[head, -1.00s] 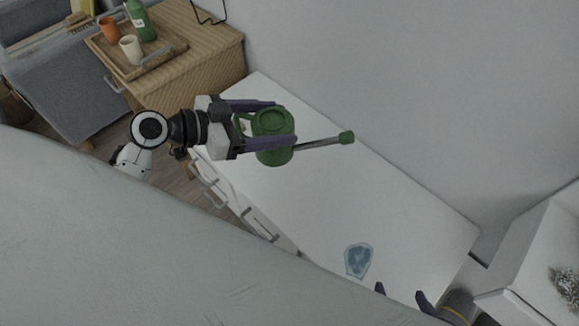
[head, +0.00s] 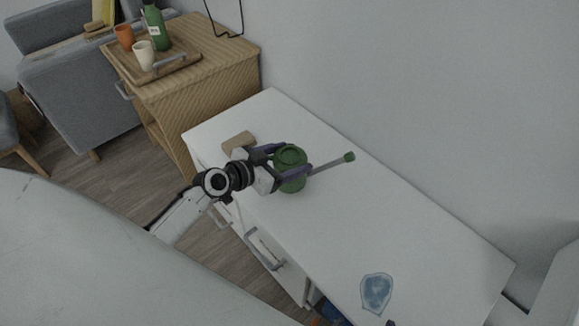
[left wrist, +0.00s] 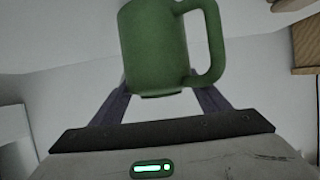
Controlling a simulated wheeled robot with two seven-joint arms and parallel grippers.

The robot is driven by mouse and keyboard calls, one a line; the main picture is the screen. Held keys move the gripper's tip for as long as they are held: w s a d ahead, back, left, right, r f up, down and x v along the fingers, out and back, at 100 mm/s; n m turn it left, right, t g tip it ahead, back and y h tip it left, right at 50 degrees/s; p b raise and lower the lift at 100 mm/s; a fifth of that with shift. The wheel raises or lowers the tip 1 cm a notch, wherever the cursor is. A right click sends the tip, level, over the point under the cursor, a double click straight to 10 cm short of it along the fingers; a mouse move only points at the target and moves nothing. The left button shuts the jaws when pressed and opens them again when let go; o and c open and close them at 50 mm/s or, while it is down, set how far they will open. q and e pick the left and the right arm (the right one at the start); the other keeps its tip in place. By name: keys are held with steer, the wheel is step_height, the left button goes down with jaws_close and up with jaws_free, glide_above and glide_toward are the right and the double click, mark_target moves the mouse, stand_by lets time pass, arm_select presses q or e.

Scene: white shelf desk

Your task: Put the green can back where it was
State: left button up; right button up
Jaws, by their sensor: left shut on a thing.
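The green can (head: 291,172) is a watering can with a long grey spout ending in a green tip, pointing right in the head view. My left gripper (head: 289,167) is shut on it, with dark purple fingers on either side of its body. The can is over the left half of the white desk (head: 400,235); I cannot tell how high above the top it is. In the left wrist view the can (left wrist: 155,45) sits between the fingers, its loop handle to the right. Only a small purple tip, perhaps of my right gripper, shows at the bottom edge of the head view.
A tan block (head: 238,143) lies on the desk's left end, close behind my left gripper. A flat blue item (head: 376,293) lies near the right end. The desk between is clear. A wooden cabinet (head: 200,95) with a tray of cups and a bottle stands at upper left.

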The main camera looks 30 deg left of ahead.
arm_select(q)
steer(key=shift+f+b, duration=0.4)
steer(key=shift+f, duration=0.65)
steer(key=o, duration=1.4)
steer(key=shift+r, duration=0.15)
steer(key=shift+s+a+r+p, duration=0.1)
steer(key=shift+s+p, duration=0.15)
steer(key=shift+p, duration=0.1)
steer(key=p+v, duration=0.1)
steer(key=v, duration=1)
steer(key=s+d+f+g, duration=0.1)
steer(key=s+d+f, duration=0.1)
steer(key=s+d, duration=0.3)
steer(key=s+d+f+n+g, duration=0.1)
steer(key=s+d+f, duration=0.1)
steer(key=s+d, duration=0.3)
steer(key=s+d+f+n+g+y, duration=0.1)
steer(key=s+d+f, duration=0.1)
steer(key=s+d, duration=0.3)
steer(key=shift+s+d+f, duration=0.1)
steer(key=shift+d+f, duration=0.2)
steer(key=shift+d, duration=0.15)
